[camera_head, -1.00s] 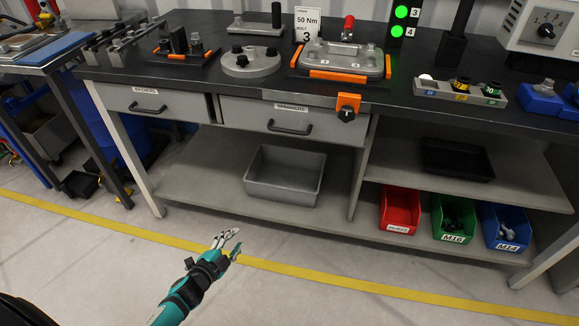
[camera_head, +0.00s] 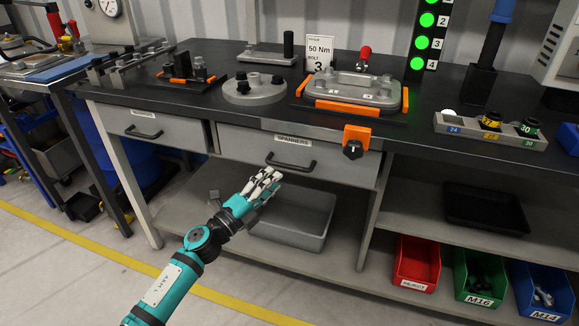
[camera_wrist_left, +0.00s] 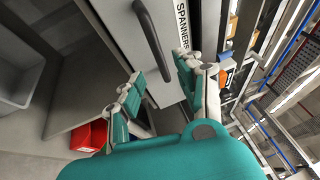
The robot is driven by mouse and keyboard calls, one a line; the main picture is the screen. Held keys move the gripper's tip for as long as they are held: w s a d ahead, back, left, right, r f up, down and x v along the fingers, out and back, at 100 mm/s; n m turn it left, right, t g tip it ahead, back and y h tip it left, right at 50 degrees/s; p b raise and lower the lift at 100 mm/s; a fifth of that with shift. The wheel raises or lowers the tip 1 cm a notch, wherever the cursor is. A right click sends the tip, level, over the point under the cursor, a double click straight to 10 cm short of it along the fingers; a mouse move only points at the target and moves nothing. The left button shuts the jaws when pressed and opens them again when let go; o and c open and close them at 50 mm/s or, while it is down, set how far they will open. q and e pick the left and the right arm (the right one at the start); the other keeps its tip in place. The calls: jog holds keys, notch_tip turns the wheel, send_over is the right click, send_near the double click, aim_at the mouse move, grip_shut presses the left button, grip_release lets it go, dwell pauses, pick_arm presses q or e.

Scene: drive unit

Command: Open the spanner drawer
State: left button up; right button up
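The spanner drawer (camera_head: 340,165) is a grey drawer front under the black worktop, labelled SPANNERS, and it looks shut. Its black bar handle (camera_head: 292,164) is at the left part of the front. My left gripper (camera_head: 266,180) is just below and left of the handle, apart from it in the head view. In the left wrist view the handle (camera_wrist_left: 152,40) lies ahead of my left gripper (camera_wrist_left: 158,75), whose fingers are spread with nothing between them. An orange block with a black knob (camera_head: 354,147) sits at the drawer's upper right. My right gripper is not in view.
Another grey drawer (camera_head: 155,128) is to the left. A grey bin (camera_head: 300,222) stands on the lower shelf behind my left arm. A red bin (camera_head: 416,262), a green bin and a blue bin are at lower right. Fixtures stand on the worktop (camera_head: 225,60).

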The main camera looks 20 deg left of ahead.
aim_at(289, 167)
pick_arm(q)
jog(key=x, duration=0.7)
jog(key=shift+w+d, duration=0.1)
grip_shut()
dwell(0.3)
